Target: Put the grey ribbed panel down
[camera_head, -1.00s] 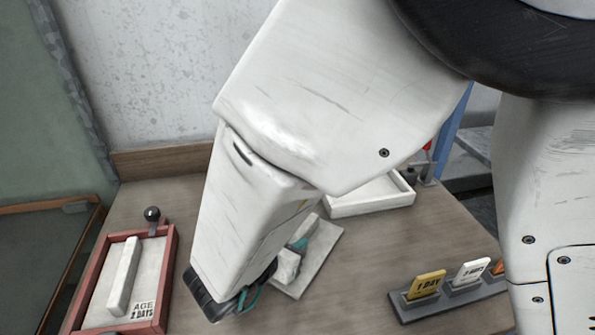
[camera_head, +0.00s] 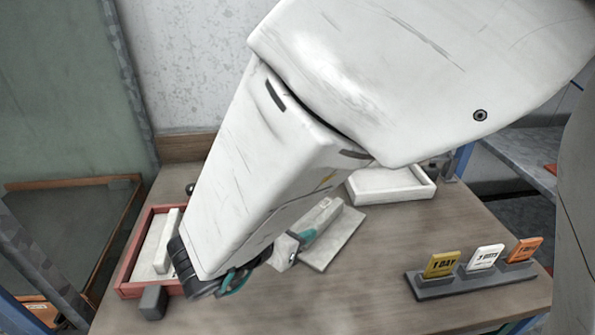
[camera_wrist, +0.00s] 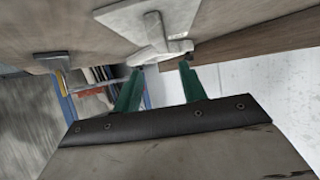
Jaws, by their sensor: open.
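I cannot make out a panel with clear ribs in any view. A pale panel with a white bar (camera_head: 167,241) across it lies in the red-framed tray (camera_head: 134,250) at the left of the table, partly hidden behind my arm. My gripper (camera_wrist: 160,88) is open, with two green fingers and nothing between them. In the head view my gripper (camera_head: 235,279) is low beside that tray, and my arm hides much of it.
A white shallow tray (camera_head: 390,184) stands at the back right. A dark rack (camera_head: 470,284) at the front right holds yellow, white and orange tags. A dark grey block (camera_head: 152,302) is by the red tray's front. The table's middle right is clear.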

